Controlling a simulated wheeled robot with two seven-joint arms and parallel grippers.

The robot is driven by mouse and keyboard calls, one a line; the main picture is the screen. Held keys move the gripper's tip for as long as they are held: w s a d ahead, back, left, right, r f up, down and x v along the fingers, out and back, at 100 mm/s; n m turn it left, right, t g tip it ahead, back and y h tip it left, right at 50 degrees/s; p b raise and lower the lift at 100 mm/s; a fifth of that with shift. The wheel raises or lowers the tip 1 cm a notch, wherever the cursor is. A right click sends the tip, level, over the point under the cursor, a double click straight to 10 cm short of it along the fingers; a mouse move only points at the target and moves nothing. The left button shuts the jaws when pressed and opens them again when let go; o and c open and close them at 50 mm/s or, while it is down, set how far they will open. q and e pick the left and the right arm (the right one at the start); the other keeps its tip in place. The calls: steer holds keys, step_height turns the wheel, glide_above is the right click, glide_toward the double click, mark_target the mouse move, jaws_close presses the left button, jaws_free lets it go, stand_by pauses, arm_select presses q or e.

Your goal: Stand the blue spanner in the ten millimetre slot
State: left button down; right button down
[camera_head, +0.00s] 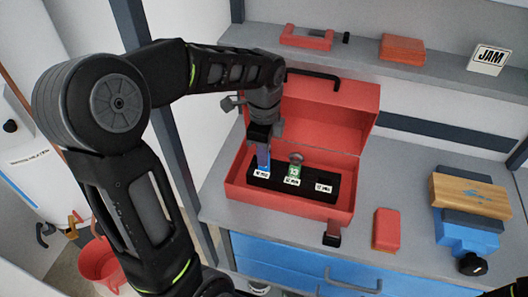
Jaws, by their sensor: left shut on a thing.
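My left gripper (262,143) points down over the left end of the black rack and is shut on the blue spanner (263,158). The spanner is upright, and its lower end is just behind the left white label (261,174); I cannot tell how deep it sits in the slot there. The black rack (309,189) lies in the open red toolbox (290,205). A green spanner (295,171) stands in the rack's middle slot. The slot behind the right label (324,187) looks empty. The label print is too small to read surely. My right gripper is not in view.
The toolbox lid (325,112) stands open behind the rack. A red block (386,230) and a blue clamp-like tool with a wooden board (470,195) lie to the right on the grey bench. A shelf (370,65) runs above. A red bucket (103,268) is at lower left.

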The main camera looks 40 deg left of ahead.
arm_select(q)
steer(key=shift+f+b, duration=0.6)
steer(key=shift+f, duration=0.3)
steer(key=c, duration=1.3)
jaws_free()
steer(key=shift+c, duration=0.2)
step_height(320, 180, up, 8)
steer(key=shift+f+b, duration=0.1)
steer(key=shift+b, duration=0.2)
